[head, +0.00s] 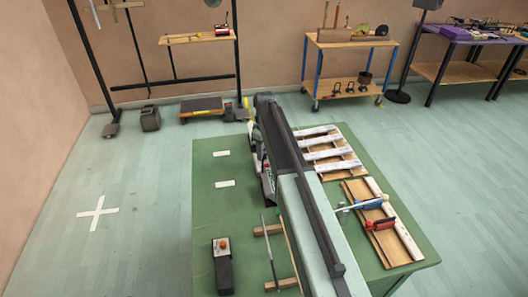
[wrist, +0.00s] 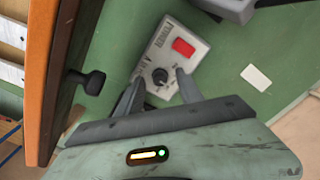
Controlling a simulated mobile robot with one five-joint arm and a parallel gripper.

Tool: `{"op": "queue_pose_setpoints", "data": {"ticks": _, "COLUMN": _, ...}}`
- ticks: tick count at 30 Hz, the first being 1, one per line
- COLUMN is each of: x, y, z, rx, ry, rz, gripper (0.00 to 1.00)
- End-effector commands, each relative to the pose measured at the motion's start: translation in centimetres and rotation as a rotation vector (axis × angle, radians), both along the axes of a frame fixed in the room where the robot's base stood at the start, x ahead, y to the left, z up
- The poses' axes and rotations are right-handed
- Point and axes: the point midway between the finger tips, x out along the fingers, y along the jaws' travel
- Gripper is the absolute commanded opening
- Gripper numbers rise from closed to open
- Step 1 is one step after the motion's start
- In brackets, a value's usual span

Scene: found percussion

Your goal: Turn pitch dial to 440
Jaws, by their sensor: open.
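A light grey box (wrist: 147,86) with a red panel (wrist: 183,47) and a black pitch dial (wrist: 160,76) lies on the green table in the wrist view. The dial has a pale pointer mark; its setting is too small to read. My gripper (wrist: 158,77) is open, with one finger on each side of the dial in the picture. I cannot tell whether the fingers touch it. In the head view my arm covers the middle of the green table (head: 208,203), and I cannot make out the dial there.
A wooden piece (wrist: 45,85) with a black knob (wrist: 88,80) stands close left of my gripper. A dark grey object (wrist: 230,8) is beyond the box. White-barred wooden frames (head: 331,156) lie right of my arm. A box with an orange button (head: 222,245) is front left.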

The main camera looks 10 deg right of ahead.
Motion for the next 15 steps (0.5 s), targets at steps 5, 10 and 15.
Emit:
{"op": "queue_pose_setpoints", "data": {"ticks": 5, "x": 0.0, "y": 0.0, "z": 2.9, "rx": 0.000, "ry": 0.000, "rz": 0.000, "gripper": 0.44}}
{"op": "queue_pose_setpoints", "data": {"ticks": 10, "x": 0.0, "y": 0.0, "z": 6.1, "rx": 0.000, "ry": 0.000, "rz": 0.000, "gripper": 0.44}}
{"op": "queue_pose_setpoints", "data": {"ticks": 15, "x": 0.0, "y": 0.0, "z": 7.7, "rx": 0.000, "ry": 0.000, "rz": 0.000, "gripper": 0.44}}
